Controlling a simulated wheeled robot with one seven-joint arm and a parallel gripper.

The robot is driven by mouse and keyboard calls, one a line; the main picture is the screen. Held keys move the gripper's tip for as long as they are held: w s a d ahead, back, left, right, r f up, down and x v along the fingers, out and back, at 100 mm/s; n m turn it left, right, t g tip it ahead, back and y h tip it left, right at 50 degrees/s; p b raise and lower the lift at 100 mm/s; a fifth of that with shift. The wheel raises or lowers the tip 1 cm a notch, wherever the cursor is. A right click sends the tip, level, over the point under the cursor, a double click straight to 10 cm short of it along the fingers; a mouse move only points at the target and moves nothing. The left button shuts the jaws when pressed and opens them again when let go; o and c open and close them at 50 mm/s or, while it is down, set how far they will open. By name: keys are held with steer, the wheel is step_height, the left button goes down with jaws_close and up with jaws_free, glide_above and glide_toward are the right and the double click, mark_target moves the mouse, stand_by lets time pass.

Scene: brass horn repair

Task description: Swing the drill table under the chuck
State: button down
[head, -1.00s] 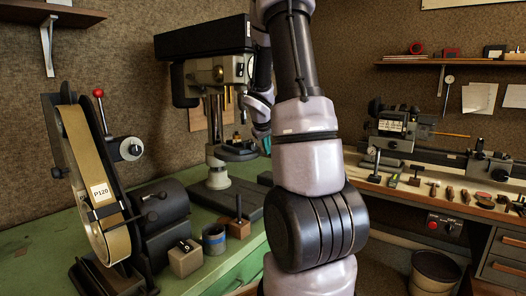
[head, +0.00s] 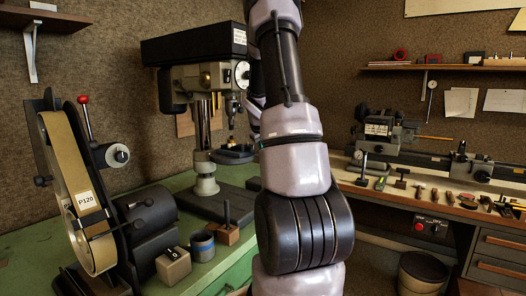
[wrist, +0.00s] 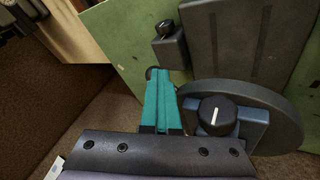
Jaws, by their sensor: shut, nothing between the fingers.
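The drill press (head: 195,75) stands on the green bench, with its chuck (head: 232,106) hanging under the head. The dark drill table (head: 234,155) is on the column below chuck height; its right part is hidden by my arm. I cannot tell exactly how it lines up with the chuck. In the wrist view the table is a grey round disc (wrist: 283,128) carrying a blue-grey block with a black knob (wrist: 217,114). My gripper (wrist: 157,78) has teal fingers closed together with nothing between them, beside the disc's left edge. I cannot tell whether they touch it. The head view hides the fingers behind my arm.
A belt sander (head: 75,195) stands at left on the bench. A knobbed block (head: 173,266), a tin (head: 202,246) and a wooden block with a peg (head: 227,232) sit near the front edge. A lathe (head: 400,145) is at right, with a bin (head: 423,272) on the floor.

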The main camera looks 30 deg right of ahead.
steer(key=shift+w+d+r, duration=0.2)
steer(key=shift+d+r, duration=0.1)
steer(key=shift+d, duration=0.05)
steer(key=v, duration=1)
steer(key=shift+s+a, duration=0.4)
steer(key=shift+a, duration=0.15)
steer(key=shift+a, duration=0.1)
